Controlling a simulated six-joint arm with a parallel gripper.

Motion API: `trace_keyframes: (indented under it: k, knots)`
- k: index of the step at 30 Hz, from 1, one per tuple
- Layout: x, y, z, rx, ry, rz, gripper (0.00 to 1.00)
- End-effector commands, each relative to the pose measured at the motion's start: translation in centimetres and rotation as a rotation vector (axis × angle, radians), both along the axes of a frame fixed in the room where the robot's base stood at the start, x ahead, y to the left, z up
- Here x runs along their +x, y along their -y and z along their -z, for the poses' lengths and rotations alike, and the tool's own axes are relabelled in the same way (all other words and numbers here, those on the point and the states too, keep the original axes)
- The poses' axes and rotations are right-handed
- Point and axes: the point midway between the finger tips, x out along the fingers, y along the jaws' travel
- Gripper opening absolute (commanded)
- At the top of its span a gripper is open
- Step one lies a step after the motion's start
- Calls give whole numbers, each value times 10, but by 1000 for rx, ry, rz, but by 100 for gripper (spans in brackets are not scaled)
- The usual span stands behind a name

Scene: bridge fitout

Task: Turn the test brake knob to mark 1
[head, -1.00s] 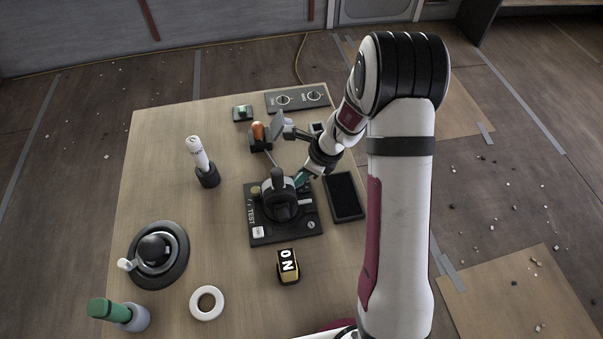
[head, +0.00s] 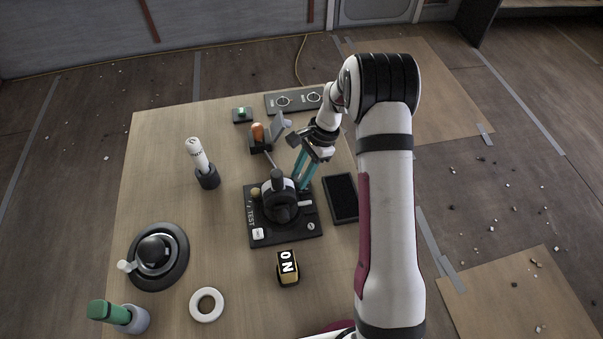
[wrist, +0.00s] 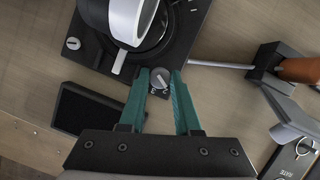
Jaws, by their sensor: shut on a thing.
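The TEST panel (head: 285,235) is a dark plate on the table, with a black and white round lever unit (head: 279,205) on it. The test brake knob (wrist: 160,79) is a small grey knob with a light pointer line, at the panel's edge in the wrist view. Small numerals are printed beside it, too small to read surely. My gripper (wrist: 160,76), with teal fingers, has one finger on each side of the knob and is shut on it. In the head view my gripper (head: 298,184) comes down at the panel's upper right corner, hiding the knob.
A black tablet (head: 341,197) lies right of the panel. An orange-knobbed lever (head: 257,131) and a switch plate (head: 297,99) stand behind. A white-topped stick (head: 200,158) is left. An ON block (head: 288,267) and white ring (head: 207,304) are in front.

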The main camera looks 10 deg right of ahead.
Motion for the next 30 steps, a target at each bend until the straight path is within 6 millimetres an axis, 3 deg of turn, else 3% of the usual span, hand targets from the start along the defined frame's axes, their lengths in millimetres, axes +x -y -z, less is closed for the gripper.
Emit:
trace_keyframes:
  k: [15,30]
  knots:
    - [2,-3,-1,3,-2,-419,0]
    - [2,-3,-1,3,-3,-582,0]
